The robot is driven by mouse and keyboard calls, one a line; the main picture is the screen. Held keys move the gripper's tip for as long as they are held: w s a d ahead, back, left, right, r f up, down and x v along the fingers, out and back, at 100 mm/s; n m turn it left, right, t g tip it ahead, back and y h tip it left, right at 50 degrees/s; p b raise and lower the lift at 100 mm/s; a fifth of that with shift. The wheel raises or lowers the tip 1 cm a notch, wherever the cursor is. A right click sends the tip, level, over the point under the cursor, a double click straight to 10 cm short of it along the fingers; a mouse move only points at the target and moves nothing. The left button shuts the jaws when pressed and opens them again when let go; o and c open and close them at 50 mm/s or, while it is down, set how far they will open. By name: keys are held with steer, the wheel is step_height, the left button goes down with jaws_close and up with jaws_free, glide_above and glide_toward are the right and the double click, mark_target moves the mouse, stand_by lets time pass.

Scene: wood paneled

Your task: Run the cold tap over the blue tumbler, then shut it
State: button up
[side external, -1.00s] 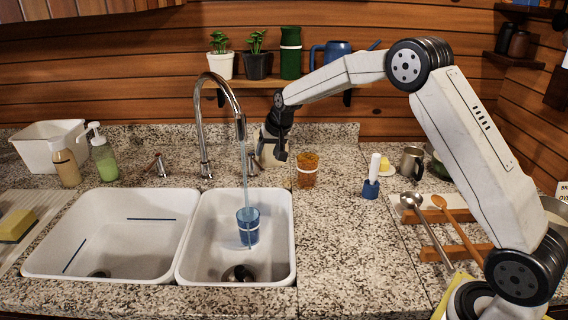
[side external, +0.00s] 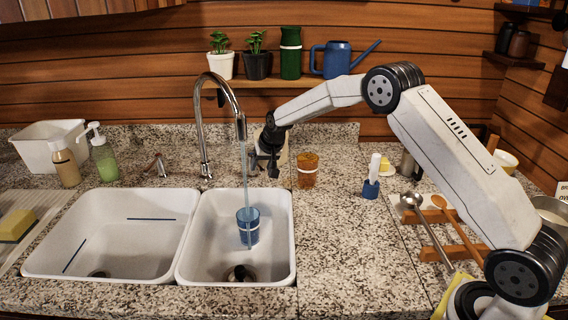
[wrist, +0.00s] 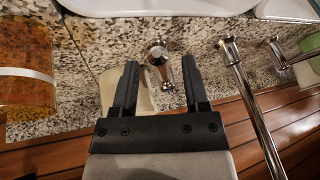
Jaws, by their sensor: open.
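The blue tumbler (side external: 248,228) stands in the right sink basin. A stream of water (side external: 245,178) runs from the chrome spout (side external: 222,80) down into it. My gripper (side external: 264,170) is low over the counter behind the right basin, just right of the spout. In the wrist view my gripper (wrist: 160,62) is open, with a chrome tap handle (wrist: 160,58) between its two fingers; I cannot tell if they touch it. The other tap handle (side external: 157,163) stands left of the spout.
An amber tumbler (side external: 308,170) stands close right of my gripper. A pale container behind my gripper is partly hidden. Soap bottles (side external: 103,155) stand at the left. A shelf with plants and a watering can (side external: 336,60) is above.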

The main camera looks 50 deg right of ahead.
steer(key=shift+w+f, duration=0.25)
steer(key=shift+f, duration=0.25)
jaws_close()
stand_by(1.3)
